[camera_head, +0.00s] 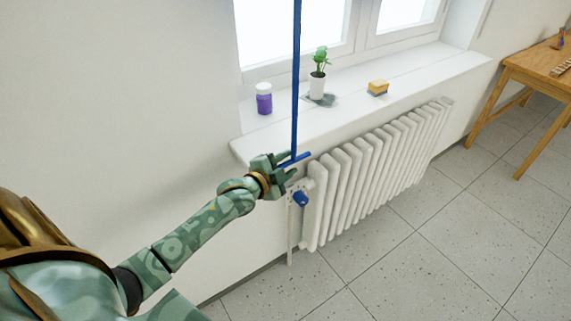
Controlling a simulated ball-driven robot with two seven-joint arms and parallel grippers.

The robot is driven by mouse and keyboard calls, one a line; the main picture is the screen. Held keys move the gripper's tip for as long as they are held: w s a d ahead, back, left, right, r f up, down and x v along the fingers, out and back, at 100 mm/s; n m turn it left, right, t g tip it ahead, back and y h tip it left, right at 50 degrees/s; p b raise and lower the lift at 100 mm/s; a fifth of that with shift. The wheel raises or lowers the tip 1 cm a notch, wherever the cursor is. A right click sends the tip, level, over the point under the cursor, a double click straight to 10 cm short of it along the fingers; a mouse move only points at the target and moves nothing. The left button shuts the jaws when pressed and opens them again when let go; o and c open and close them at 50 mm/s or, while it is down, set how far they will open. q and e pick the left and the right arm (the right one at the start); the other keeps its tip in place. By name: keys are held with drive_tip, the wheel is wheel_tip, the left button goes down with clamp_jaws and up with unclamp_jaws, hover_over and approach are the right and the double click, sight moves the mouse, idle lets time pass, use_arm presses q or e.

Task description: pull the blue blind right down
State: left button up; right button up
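A thin blue strip (297,75) hangs straight down in front of the window from above the picture's top edge. A short blue crossbar (301,157) is at its lower end, in front of the sill's front edge. No wide blind cloth shows in this view. My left gripper (288,166) is at the crossbar, with its fingers apart and the bar's left part between them. I cannot tell whether a finger touches the bar. My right gripper is not in view.
The white sill (420,77) holds a purple jar (264,98), a potted plant (317,84) and a sponge (378,87). A white radiator (362,178) with a blue valve knob (300,198) stands below. A wooden table (540,75) is at the right; the floor between is clear.

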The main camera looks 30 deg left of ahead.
use_arm(q)
drive_tip(key=shift+s+a, duration=0.1)
drive_tip(key=shift+s, duration=0.3)
drive_tip(key=d+p+v, duration=0.1)
drive_tip(key=p+v, duration=0.2)
drive_tip(key=v, duration=1.2)
drive_tip(key=shift+s+a+r+p, duration=0.15)
drive_tip(key=shift+s+a+p, duration=0.15)
drive_tip(key=shift+a, duration=0.2)
drive_tip(key=shift+w, duration=0.1)
